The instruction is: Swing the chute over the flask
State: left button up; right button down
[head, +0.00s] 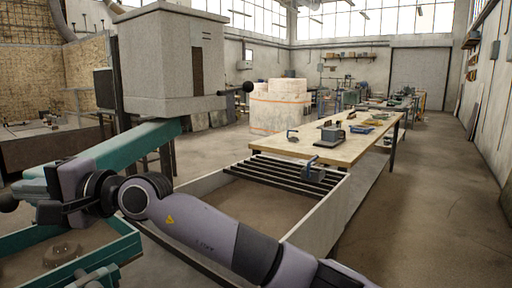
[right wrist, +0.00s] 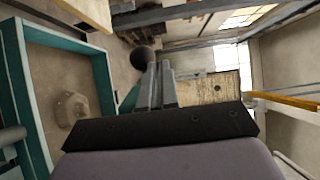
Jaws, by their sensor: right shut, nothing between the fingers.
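The teal chute (head: 140,142) runs from under the grey box-shaped ladle (head: 165,60) down to the left, partly hidden by my right wrist. A dark round knob (head: 8,203) shows at the left edge, near the chute's low end. My right gripper (head: 42,212) is shut and empty, its fingers pointing toward this knob. In the right wrist view the knob (right wrist: 143,57) is just beyond the fingertips; I cannot tell if they touch. The flask (head: 128,246), an open teal frame, is at the lower left, in front of the chute. In it is a sandy lump (right wrist: 72,108). My left gripper is out of view.
A long wooden table (head: 345,143) with tools stands to the right. A low grey-walled bin (head: 335,205) with dark bars across its far end lies in front of it. A second dark knob (head: 247,87) sticks out from the ladle. The floor at far right is clear.

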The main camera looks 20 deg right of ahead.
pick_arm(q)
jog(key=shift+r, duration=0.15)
pick_arm(e)
jog(key=shift+w+a+m+t+h, duration=0.35)
jog(key=shift+w+a+t, duration=0.25)
jog(key=shift+w+a, duration=0.4)
jog(key=shift+d, duration=0.1)
